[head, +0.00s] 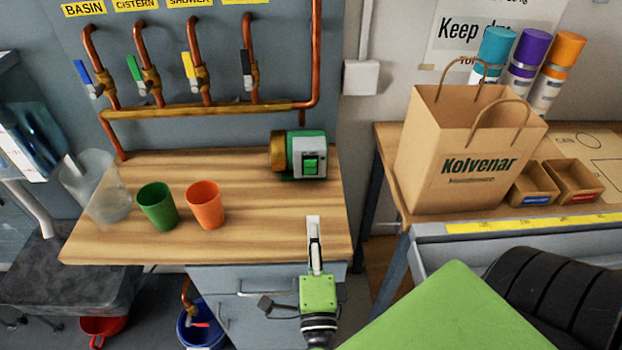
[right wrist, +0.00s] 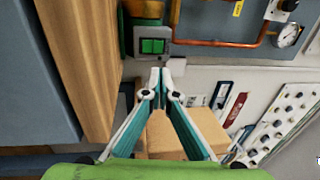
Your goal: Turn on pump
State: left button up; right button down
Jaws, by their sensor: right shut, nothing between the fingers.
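The pump (head: 298,155) stands at the back right of the wooden bench. It has a brass end, a green body and a grey box with a green rocker switch (head: 311,164) on its front. In the right wrist view the switch (right wrist: 152,46) lies just beyond my fingertips. Whether it is pressed on or off is too small to tell. My right gripper (head: 314,222) is shut and empty, over the bench's front edge, in front of the pump and apart from it. Its closed fingers also show in the right wrist view (right wrist: 160,76). My left gripper is not in view.
A green cup (head: 157,206) and an orange cup (head: 204,205) stand left on the bench (head: 255,225), beside a clear container (head: 95,185). Copper pipes with several valves (head: 196,75) are on the wall behind. A paper bag (head: 465,150) stands on the right table.

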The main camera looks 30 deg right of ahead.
aim_at(310, 163)
jog(key=p+x, duration=0.3)
jog(key=x, duration=1)
jog(key=shift+r, duration=0.1)
jog(key=shift+w+d, duration=0.2)
jog(key=shift+w, duration=0.2)
jog(key=p, duration=0.1)
jog(key=r+p, duration=0.1)
jog(key=p, duration=0.1)
jog(key=shift+w+d, duration=0.1)
jog(key=shift+w, duration=0.1)
jog(key=shift+f+g, duration=0.3)
jog(key=shift+f, duration=0.1)
jog(key=shift+y, duration=0.3)
